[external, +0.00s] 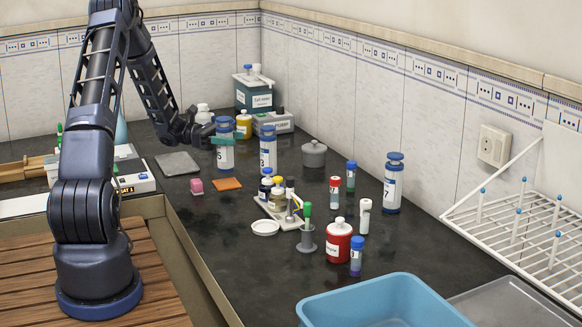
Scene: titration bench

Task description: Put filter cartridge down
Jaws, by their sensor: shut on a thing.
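My gripper (226,141) is at the back left of the dark bench, shut around the upper part of a white cylinder with a blue cap and blue bands, which I take as the filter cartridge (225,158). The cartridge is upright, with a dark number on its white side. Its base is close to the bench top; I cannot tell whether it touches. Two similar cylinders stand upright on the bench, one just right of it (268,150) and one farther right near the wall (392,185).
A rack of small bottles (276,214) is in front. A blue tub (385,303) is at the front right.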

